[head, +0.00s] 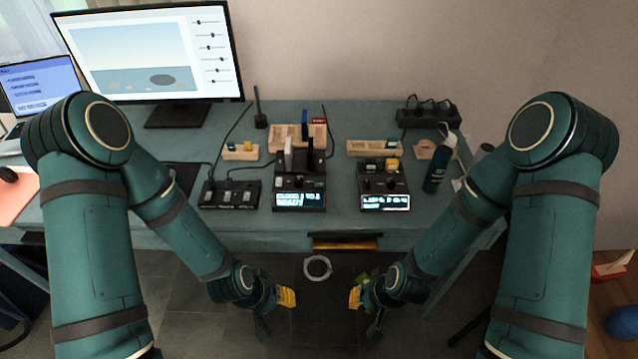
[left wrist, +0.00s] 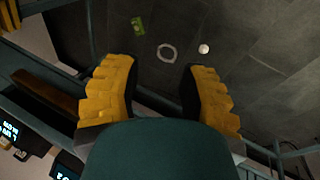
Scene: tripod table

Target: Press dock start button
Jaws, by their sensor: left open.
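Two black dock units stand at the table's front: a left dock (head: 299,185) with upright drives in it and a lit screen (head: 299,200), and a right dock (head: 385,188) with a yellow piece on top and its own lit screen (head: 385,202). The start button is too small to tell apart. My left gripper (head: 275,308) is below and in front of the table edge; in the left wrist view (left wrist: 158,88) its yellow fingers are wide apart with only floor between. My right gripper (head: 364,308) hangs at similar height, its jaws unclear.
The teal table (head: 335,230) carries a monitor (head: 150,55), a black switch box (head: 230,194), wooden trays (head: 375,147), a power strip (head: 428,116) and a dark green bottle (head: 436,172). A pale ring (head: 318,267) lies on the floor between the grippers.

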